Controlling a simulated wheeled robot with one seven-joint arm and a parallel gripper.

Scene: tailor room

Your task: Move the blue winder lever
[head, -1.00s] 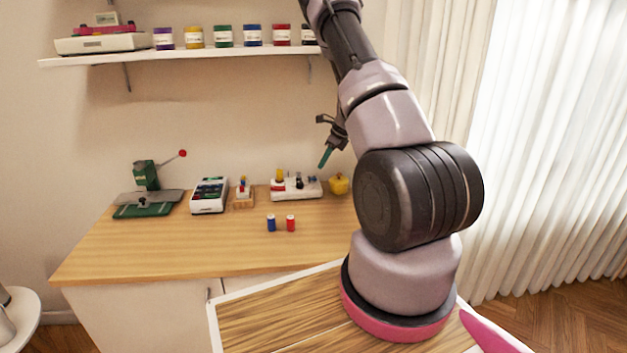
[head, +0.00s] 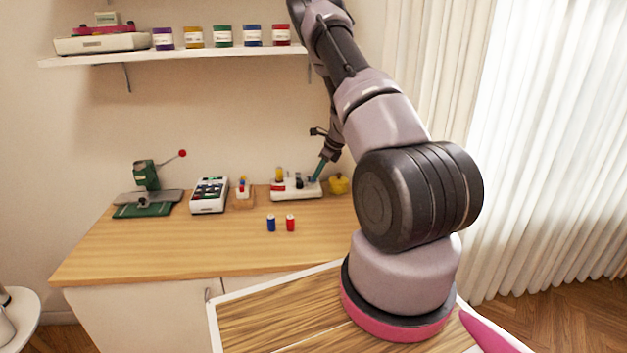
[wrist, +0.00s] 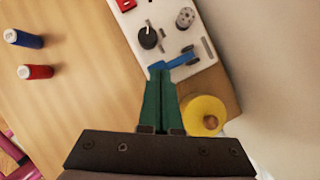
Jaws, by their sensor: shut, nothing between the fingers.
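The blue winder lever (wrist: 181,61) lies on the white winder base (wrist: 200,55), seen close in the wrist view. In the head view the white winder (head: 283,191) stands at the back of the wooden table, and the lever is too small or hidden to make out there. My gripper (wrist: 158,68) has green fingers that are shut and empty. In the wrist view the fingertips are right by the left end of the lever. Whether they touch it I cannot tell. In the head view my gripper (head: 318,172) is above the right end of the winder.
A black knob (wrist: 147,38) and a grey spool (wrist: 185,18) stand on the winder. A yellow round item (wrist: 203,115) is close to the right of the fingers. Blue (head: 271,223) and red (head: 290,222) spools stand in front on the table. The wall is close behind.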

